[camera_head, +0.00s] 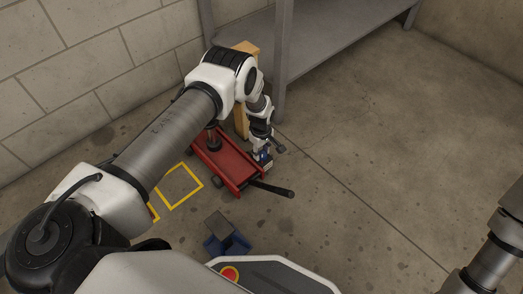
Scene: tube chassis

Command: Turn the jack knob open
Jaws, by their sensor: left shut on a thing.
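A red floor jack (222,172) stands on the concrete floor near the middle, with a black handle (271,188) sticking out to the right at its near end. My left arm reaches over it from the left. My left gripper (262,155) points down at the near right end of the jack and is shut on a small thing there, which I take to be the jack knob. The knob itself is mostly hidden by the gripper. The right arm shows at the lower right edge, but its gripper is out of view.
A grey metal shelf (245,35) stands behind the jack, with a wooden post (241,122) by its leg. A yellow floor outline (179,186) lies left of the jack. A blue stand (227,240) is in front. The floor to the right is clear.

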